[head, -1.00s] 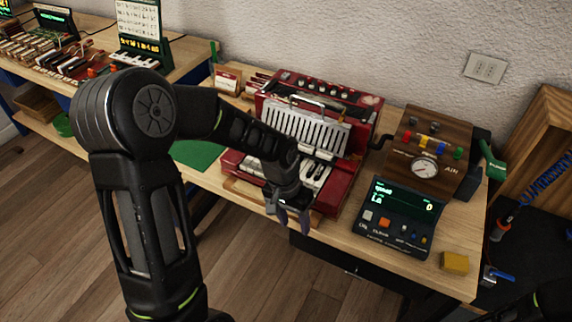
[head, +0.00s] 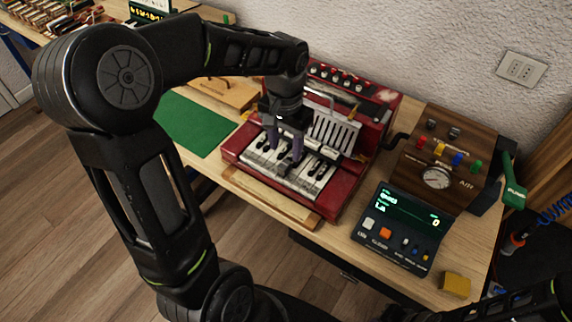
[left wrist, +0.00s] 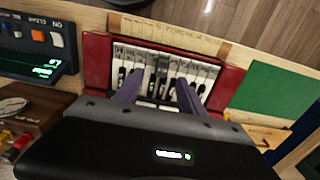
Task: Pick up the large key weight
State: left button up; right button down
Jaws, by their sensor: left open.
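My left gripper (head: 284,147) is open over the white and black keys (head: 314,180) of the red accordion (head: 345,187), fingers pointing down. In the left wrist view its two purple fingers (left wrist: 158,84) are spread above the key row. A small grey piece (left wrist: 162,90) shows between the fingers on the keys; I cannot tell whether it is the large key weight. Several small dark pieces lie along the keys, too small to tell apart from black keys. Nothing is visibly held. My right gripper is not in view.
A wooden gauge box (head: 437,160) and a dark display console (head: 400,225) stand right of the accordion. A yellow block (head: 455,285) lies at the table's front right. A green mat (head: 195,124) lies left. A wooden strip (head: 270,202) runs along the accordion's front.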

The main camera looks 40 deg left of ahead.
aim_at(285, 164)
pick_arm(q)
jog(key=shift+w+f, duration=0.1)
jog(key=shift+f, duration=1.25)
jog(key=shift+w+a+f+p, duration=0.1)
jog(key=shift+f+p, duration=0.1)
jog(key=shift+f, duration=0.65)
jog(key=shift+s+a+f+p, duration=0.1)
jog(key=shift+f+p, duration=0.15)
jog(key=shift+f, duration=0.65)
jog(key=shift+w+a+f+p, duration=0.1)
jog(key=shift+f+p, duration=0.1)
jog(key=shift+f, duration=0.65)
grip_shut()
